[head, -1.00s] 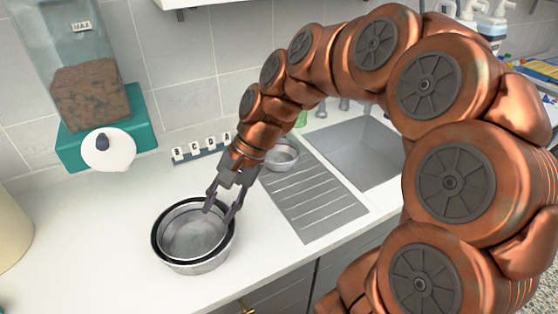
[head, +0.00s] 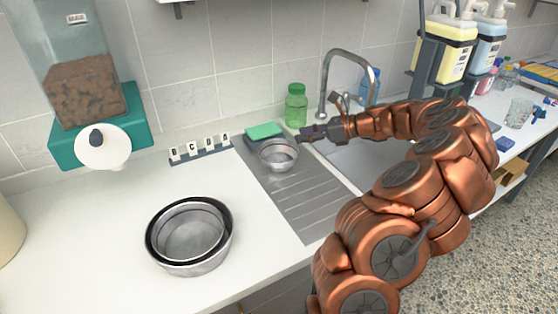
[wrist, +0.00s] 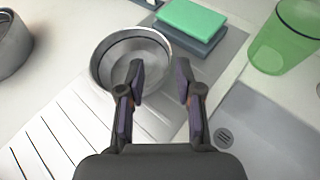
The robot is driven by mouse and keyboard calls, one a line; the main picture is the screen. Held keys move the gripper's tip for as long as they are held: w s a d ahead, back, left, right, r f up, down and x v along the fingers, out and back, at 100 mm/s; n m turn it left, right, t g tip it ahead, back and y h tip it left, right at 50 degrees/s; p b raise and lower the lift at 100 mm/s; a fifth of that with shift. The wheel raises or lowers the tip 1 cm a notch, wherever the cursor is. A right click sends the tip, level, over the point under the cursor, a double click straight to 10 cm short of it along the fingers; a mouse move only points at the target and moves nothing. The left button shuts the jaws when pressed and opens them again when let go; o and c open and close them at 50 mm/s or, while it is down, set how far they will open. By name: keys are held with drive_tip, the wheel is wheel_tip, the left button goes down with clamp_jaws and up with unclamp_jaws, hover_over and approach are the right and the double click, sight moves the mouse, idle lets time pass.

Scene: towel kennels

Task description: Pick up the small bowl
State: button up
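The small metal bowl (head: 278,158) sits upright at the back of the grooved drainboard (head: 300,200), beside the sink. It shows in the wrist view (wrist: 112,72), upper left of centre, and looks empty. My gripper (head: 306,134) is at the bowl's right side in the head view. In the wrist view my gripper (wrist: 160,72) is open and empty. Its left finger overlaps the bowl's near right part and its right finger is outside the rim. I cannot tell whether either finger touches the bowl.
Nested larger metal bowls (head: 158,257) stand on the counter at left. A green sponge (head: 264,131) lies behind the small bowl. A green tumbler (head: 296,106) and the faucet (head: 324,75) stand near. Letter blocks (head: 200,147) and a food dispenser (head: 100,135) are along the wall.

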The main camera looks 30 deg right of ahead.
sight(279, 156)
drive_tip(key=shift+s+d+f+m, duration=0.1)
drive_tip(key=shift+d+f+m, duration=0.25)
drive_tip(key=shift+d, duration=0.4)
drive_tip(key=shift+f, duration=0.1)
drive_tip(key=shift+t, duration=0.3)
drive_tip(key=shift+p+x, duration=0.65)
drive_tip(key=shift+x, duration=3.1)
drive_tip(key=shift+f, duration=0.15)
drive_tip(key=shift+c, duration=0.3)
clamp_jaws()
